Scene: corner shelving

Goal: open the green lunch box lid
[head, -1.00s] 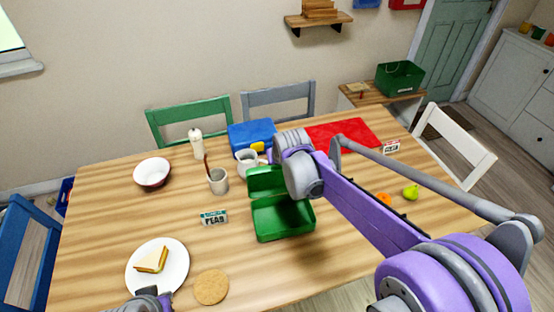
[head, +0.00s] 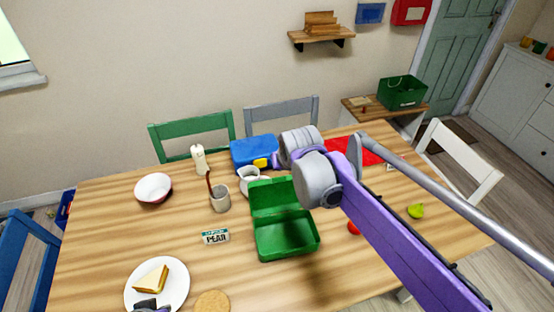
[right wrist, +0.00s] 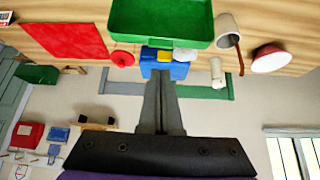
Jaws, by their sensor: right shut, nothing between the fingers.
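The green lunch box (head: 287,238) lies on the wooden table with its lid (head: 272,194) raised at the back, so its empty inside shows. In the right wrist view, its green tray (right wrist: 160,22) is at the top edge. My right gripper (right wrist: 160,82) is shut and empty, apart from the box. In the head view, my right arm reaches over the table behind the lid, and its fingers are hidden by the wrist. Only a small grey part of my left gripper (head: 150,304) shows at the bottom edge, by the plate.
A red apple (head: 353,228) lies right.

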